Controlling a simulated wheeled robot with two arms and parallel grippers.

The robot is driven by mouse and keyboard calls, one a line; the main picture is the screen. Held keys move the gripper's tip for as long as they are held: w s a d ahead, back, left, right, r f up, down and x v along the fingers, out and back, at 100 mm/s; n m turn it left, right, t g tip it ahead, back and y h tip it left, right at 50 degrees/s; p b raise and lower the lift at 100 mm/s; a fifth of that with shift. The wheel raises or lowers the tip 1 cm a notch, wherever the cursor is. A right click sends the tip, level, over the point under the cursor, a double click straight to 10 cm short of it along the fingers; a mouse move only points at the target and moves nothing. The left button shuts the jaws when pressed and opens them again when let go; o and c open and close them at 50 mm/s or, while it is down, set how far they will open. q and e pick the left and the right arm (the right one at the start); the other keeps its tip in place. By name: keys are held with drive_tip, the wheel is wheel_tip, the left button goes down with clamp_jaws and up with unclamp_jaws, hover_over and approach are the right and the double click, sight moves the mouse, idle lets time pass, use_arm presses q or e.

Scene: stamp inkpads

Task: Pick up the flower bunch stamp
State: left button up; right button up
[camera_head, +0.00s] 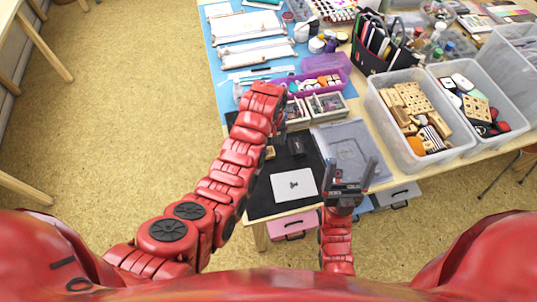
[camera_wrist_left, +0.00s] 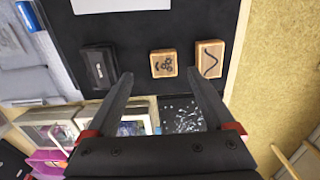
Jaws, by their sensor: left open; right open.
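The flower bunch stamp (camera_wrist_left: 164,63) is a small wooden block with a dark flower-like print, lying on a black mat (camera_wrist_left: 140,30) in the left wrist view. A second wooden stamp (camera_wrist_left: 209,59) with a curved line is to its right. A black inkpad (camera_wrist_left: 98,67) is to its left. My left gripper (camera_wrist_left: 157,73) is open and empty, its fingertips on either side of the flower stamp's column, apparently above the mat. In the head view my left forearm partly hides the stamps; one wooden block (camera_head: 269,152) shows beside it. My right gripper (camera_head: 352,166) is open and empty.
A white card (camera_head: 293,186) lies on the mat's near part. A grey lid-like tray (camera_head: 352,150) is right of the mat. Small compartment boxes (camera_head: 326,105) and a purple box (camera_head: 322,82) stand behind. Clear bins (camera_head: 420,120) of stamps are at right.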

sight(269, 153)
use_arm(q)
drive_tip(key=shift+f, duration=0.4)
drive_tip(key=shift+s+a+f+p, duration=0.1)
drive_tip(key=shift+f+p, duration=0.35)
drive_tip(key=shift+p, duration=0.2)
drive_tip(key=f, duration=0.1)
drive_tip(key=f+p, duration=0.1)
drive_tip(key=shift+a+f, duration=0.2)
drive_tip(key=shift+f, duration=0.2)
drive_tip(key=shift+f+p, duration=0.3)
drive_tip(key=shift+f, duration=0.55)
clamp_jaws()
drive_tip(key=shift+r, duration=0.25)
